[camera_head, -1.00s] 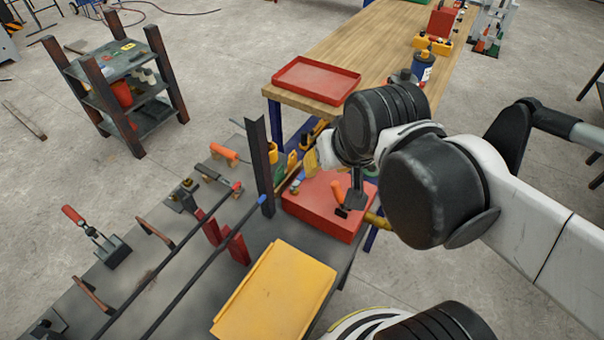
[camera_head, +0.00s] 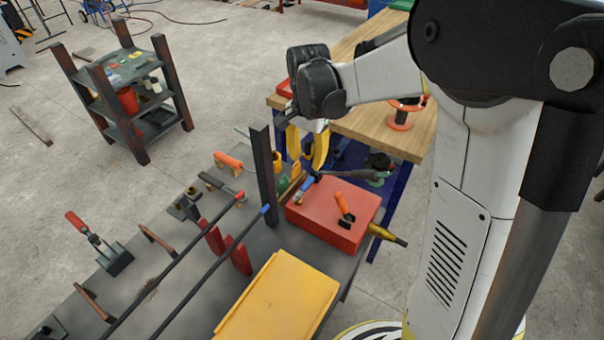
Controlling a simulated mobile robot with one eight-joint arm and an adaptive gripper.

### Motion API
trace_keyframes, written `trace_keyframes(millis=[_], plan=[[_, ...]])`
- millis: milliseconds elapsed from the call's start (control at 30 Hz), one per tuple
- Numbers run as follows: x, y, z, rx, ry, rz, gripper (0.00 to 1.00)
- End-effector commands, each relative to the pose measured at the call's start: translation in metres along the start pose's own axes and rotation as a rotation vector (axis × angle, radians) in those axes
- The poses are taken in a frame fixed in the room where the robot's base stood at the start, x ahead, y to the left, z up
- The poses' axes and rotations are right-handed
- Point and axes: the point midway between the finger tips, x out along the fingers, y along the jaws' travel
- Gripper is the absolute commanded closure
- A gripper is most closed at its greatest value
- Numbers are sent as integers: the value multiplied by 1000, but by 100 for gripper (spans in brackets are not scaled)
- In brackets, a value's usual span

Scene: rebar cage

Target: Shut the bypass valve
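My gripper (camera_head: 307,165) points down over the far end of the dark bench, with two yellow fingers spread apart and nothing seen between them. Below it, a small blue-handled fitting (camera_head: 304,187) sits at the back left corner of a red box (camera_head: 328,220). The gripper is above this fitting and apart from it, as far as I can tell. A brass-coloured piece (camera_head: 384,234) sticks out to the right of the red box. I cannot tell for certain which part is the bypass valve.
A dark upright post (camera_head: 263,175) stands just left of my gripper. Long bars with red and blue ends lie along the bench. A wooden table (camera_head: 390,132) stands behind. An orange-handled tool (camera_head: 345,206) is on the red box.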

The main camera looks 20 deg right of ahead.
Motion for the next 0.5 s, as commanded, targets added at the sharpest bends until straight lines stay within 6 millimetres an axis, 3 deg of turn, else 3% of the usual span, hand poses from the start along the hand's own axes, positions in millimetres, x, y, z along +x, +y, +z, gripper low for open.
trace_keyframes(millis=[300,500], plan=[[64,0,0,-2,1,-1,62],[92,0,0,-2,1,-1,62]])
